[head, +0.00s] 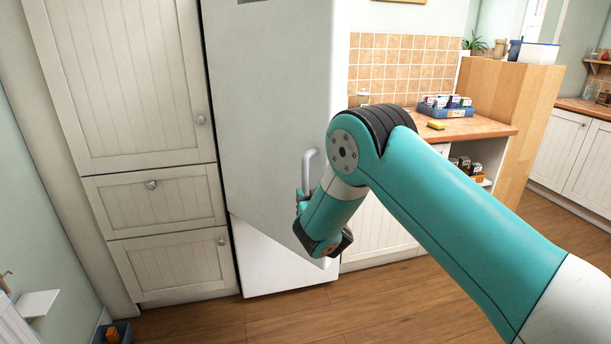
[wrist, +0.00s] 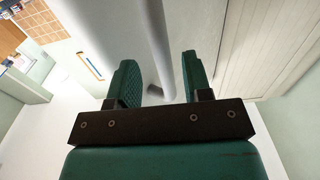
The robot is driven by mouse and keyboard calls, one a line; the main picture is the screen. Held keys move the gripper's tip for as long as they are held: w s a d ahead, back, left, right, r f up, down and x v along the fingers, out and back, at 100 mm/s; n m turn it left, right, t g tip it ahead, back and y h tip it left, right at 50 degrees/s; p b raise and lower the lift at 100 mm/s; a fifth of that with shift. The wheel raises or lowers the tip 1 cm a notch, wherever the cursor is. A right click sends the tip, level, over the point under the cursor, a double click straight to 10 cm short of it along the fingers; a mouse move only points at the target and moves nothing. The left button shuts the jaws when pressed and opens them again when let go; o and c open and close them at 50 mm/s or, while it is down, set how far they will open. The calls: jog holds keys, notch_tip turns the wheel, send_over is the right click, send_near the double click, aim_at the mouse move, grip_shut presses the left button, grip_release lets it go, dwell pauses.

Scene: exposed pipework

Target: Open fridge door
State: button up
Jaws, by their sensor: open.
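The tall fridge (head: 285,262) stands in the middle of the head view. Its grey upper door (head: 265,110) has a lower edge that slants out over the white lower front, so the door looks ajar. The pale bar handle (head: 309,163) is near the door's right edge. My gripper (head: 300,196) is at the handle's lower part, partly hidden by my own arm. In the wrist view, my gripper (wrist: 158,80) is open, with its two green fingers on either side of the handle bar (wrist: 158,45). Whether a finger touches the bar is unclear.
Cream cabinets (head: 155,195) stand directly left of the fridge. A counter (head: 455,125) with a blue tray (head: 445,108) is on the right, beside a wooden divider (head: 510,100). The wooden floor (head: 230,322) in front is clear.

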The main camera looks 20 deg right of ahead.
aim_at(306, 190)
jog(key=shift+w+p, duration=0.6)
jog(key=shift+w, duration=1.5)
jog(key=shift+a+f, duration=0.1)
grip_shut()
